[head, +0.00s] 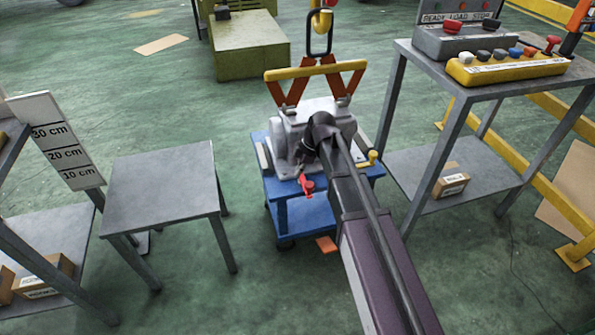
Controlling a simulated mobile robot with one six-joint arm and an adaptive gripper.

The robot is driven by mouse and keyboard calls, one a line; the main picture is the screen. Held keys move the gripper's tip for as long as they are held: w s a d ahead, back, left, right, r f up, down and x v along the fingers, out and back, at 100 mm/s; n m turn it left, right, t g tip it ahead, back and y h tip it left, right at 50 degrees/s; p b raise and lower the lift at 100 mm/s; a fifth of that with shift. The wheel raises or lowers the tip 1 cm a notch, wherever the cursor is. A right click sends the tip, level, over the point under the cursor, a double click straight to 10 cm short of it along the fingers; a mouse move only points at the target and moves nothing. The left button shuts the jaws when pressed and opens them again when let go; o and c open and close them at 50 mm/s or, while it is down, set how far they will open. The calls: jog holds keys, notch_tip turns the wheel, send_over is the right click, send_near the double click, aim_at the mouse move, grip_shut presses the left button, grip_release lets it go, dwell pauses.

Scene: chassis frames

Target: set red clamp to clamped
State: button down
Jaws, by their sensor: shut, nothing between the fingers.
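The red clamp (306,184) is a small red handle at the front edge of the blue cart (292,216). It sits below a grey cast housing (296,119), and its exact setting is too small to tell. My arm reaches in from the lower right, over the cart. My gripper (308,150) is a small dark shape against the front of the housing, above the red clamp and apart from it in the picture. It is shut and empty. My arm hides part of the housing and the cart's right side.
A yellow bar on orange links (316,70) and a hook (321,20) hang over the housing. A yellow handle (368,159) is at the cart's right. A grey table (163,185) stands left; a bench with a yellow control box (508,68) stands right. Green floor lies between.

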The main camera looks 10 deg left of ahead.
jog(key=shift+p+v, duration=0.85)
jog(key=shift+v, duration=0.4)
jog(key=shift+w, duration=0.1)
jog(key=s+d+m+h, duration=0.1)
jog(key=s+d+m, duration=0.4)
jog(key=d+m, duration=0.3)
jog(key=s+d+m+t+h, duration=0.15)
jog(key=s+d+m, duration=0.35)
jog(key=d, duration=0.5)
jog(key=s+d+m+g+h, duration=0.1)
jog(key=s+d+m, duration=0.3)
jog(key=d+m, duration=0.4)
notch_tip(320, 180, up, 23)
jog(key=p, duration=2.3)
jog(key=shift+p, duration=0.4)
jog(key=shift+f+t, duration=0.15)
jog(key=shift+t, duration=0.1)
